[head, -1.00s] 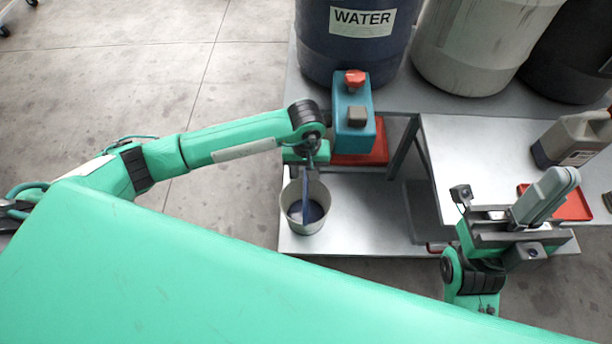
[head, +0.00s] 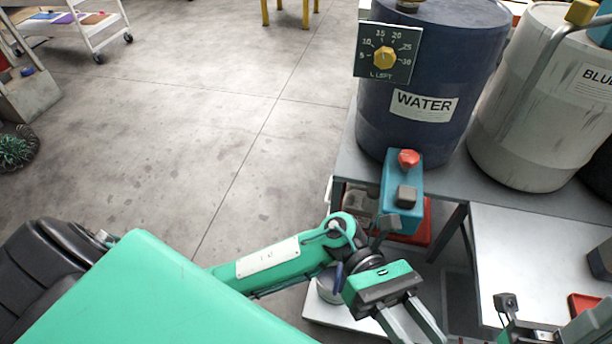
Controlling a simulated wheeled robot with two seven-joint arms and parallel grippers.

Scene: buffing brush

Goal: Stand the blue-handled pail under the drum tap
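The pail (head: 328,290) stands on the low pale platform, mostly hidden behind my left arm. Part of its blue handle (head: 338,276) shows beside the arm. The teal tap unit (head: 402,182), with a red knob on top, is at the front of the blue WATER drum (head: 425,90), above and right of the pail. I cannot tell whether the pail is directly under the outlet, which is hidden. My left gripper (head: 412,328) is right of the pail, with its two fingers apart and nothing visible between them. My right gripper (head: 560,335) is mostly cut off at the lower right corner.
A dial panel (head: 388,52) with a yellow knob is in front of the WATER drum. A white drum (head: 530,100) stands to its right. A red tray (head: 421,228) is below the tap unit. A grey table (head: 540,255) is at right. The floor at left is open.

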